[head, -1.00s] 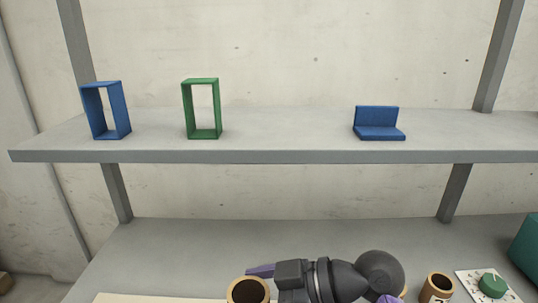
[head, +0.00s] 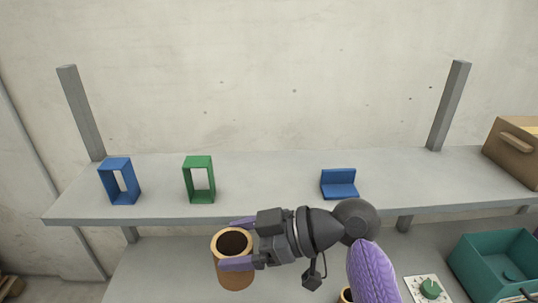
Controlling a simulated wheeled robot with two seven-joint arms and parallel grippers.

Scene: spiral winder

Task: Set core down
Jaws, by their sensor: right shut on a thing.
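The core (head: 236,277) is a short tan tube with a dark hollow top. It is upright in the head view, low and left of centre. My right gripper (head: 238,248) comes in from the right and is shut on it, one purple finger on the far side and one on the near side. The core shows in front of and below the shelf's front edge. What lies right under it is out of view. My left gripper is not in view.
A grey shelf (head: 262,178) carries a blue frame (head: 106,181), a green frame (head: 187,181) and a blue angled block (head: 340,191). A cardboard box (head: 512,160) is at its right end. A teal bin (head: 484,277) and a green knob (head: 430,288) are below right. Another tube is mostly hidden behind my arm.

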